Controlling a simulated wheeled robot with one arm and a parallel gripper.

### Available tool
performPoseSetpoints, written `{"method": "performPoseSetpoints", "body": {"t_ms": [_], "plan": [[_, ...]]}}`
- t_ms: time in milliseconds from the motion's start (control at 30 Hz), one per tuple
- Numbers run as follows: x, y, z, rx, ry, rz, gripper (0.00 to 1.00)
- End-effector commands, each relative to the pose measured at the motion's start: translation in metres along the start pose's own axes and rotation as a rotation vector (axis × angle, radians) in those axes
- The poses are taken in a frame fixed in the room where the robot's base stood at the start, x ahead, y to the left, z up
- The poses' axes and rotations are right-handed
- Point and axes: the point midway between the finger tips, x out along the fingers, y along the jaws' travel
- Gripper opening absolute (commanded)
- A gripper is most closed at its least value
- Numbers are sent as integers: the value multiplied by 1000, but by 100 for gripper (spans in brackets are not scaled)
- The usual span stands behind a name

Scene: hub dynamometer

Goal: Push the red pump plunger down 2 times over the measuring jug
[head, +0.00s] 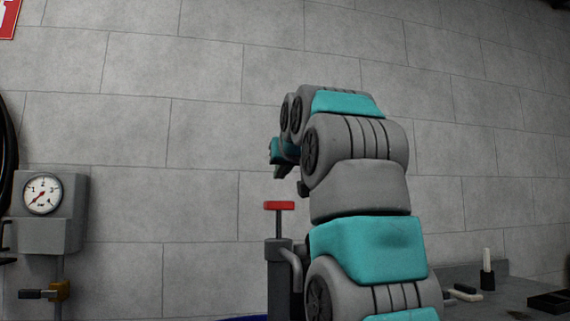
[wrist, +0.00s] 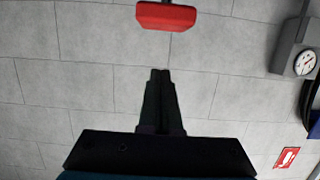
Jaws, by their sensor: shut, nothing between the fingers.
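The red pump plunger handle (head: 279,205) is a short red bar on a thin rod, standing raised above the grey pump body (head: 279,255) with its bent spout. In the wrist view the red handle (wrist: 166,17) shows at the top edge, beyond the fingertips and apart from them. My gripper (head: 281,172) is above the handle in the head view, with a gap between, partly hidden by my own arm. In the wrist view my gripper (wrist: 160,74) has its dark fingers together and empty. The measuring jug is not in view.
A pressure gauge (head: 43,194) on a grey box is at the left, above a brass valve (head: 59,291). A grey bench (head: 515,290) at the right holds a dark holder (head: 487,280) and a black tray (head: 550,303). A blue edge (head: 246,318) shows at the bottom.

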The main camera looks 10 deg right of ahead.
Motion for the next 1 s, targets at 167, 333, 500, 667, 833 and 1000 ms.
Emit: {"method": "performPoseSetpoints", "body": {"t_ms": [167, 333, 500, 667, 833, 1000], "plan": [[6, 0, 10, 0, -5, 0, 0], [7, 0, 19, 0, 1, 0, 0], [10, 0, 27, 0, -4, 0, 0], [11, 0, 33, 0, -2, 0, 0], [13, 0, 38, 0, -3, 0, 0], [14, 0, 40, 0, -2, 0, 0]]}}
